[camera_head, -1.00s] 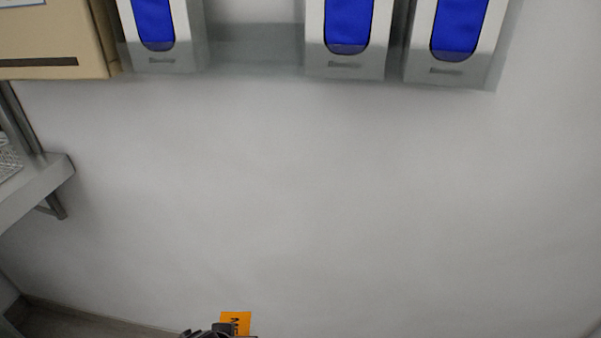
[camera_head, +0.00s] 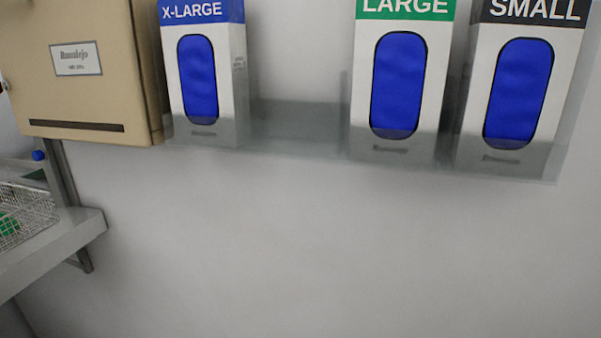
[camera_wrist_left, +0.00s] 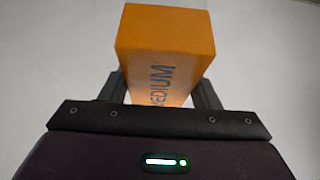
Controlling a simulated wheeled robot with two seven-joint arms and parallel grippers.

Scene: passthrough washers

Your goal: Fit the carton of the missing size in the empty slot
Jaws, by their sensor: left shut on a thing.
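In the left wrist view my left gripper (camera_wrist_left: 163,92) is shut on an orange carton (camera_wrist_left: 168,45) marked "MEDIUM", one finger on each side of it. In the head view a clear wall holder (camera_head: 330,152) carries an X-LARGE carton (camera_head: 199,75), a LARGE carton (camera_head: 400,75) and a SMALL carton (camera_head: 518,85), each with a blue oval window. The empty slot (camera_head: 295,115) lies between X-LARGE and LARGE. Neither gripper shows in the head view now.
A beige wall cabinet (camera_head: 85,95) adjoins the holder on the left. Below it a grey shelf (camera_head: 75,228) carries a wire basket (camera_head: 25,215). The wall below the holder is clear.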

